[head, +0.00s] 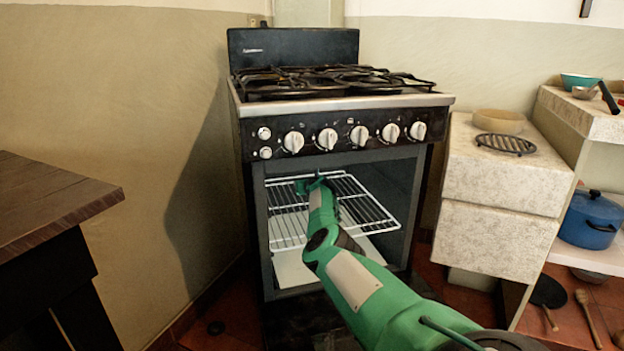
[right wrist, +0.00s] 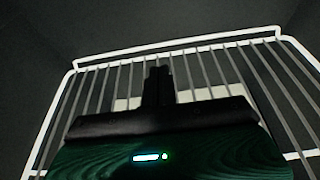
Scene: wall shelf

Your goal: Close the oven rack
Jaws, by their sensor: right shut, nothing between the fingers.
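The white wire oven rack (head: 358,215) sits inside the open oven (head: 405,190), level across the cavity. In the right wrist view the rack (right wrist: 192,45) shows its raised end bar and parallel wires against the dark oven interior. My right arm reaches into the oven, with the right gripper (head: 312,181) over the rack's left-middle part. In the right wrist view the right gripper (right wrist: 158,75) is shut with its fingers together and empty, above the wires. Whether it touches the rack I cannot tell. My left gripper is not in view.
The stove top with burner grates (head: 330,82) and a row of knobs (head: 328,139) is above the opening. A pale tray (head: 290,270) lies below the rack. A stone counter (head: 500,180) stands at right, a dark wooden table (head: 50,205) at left.

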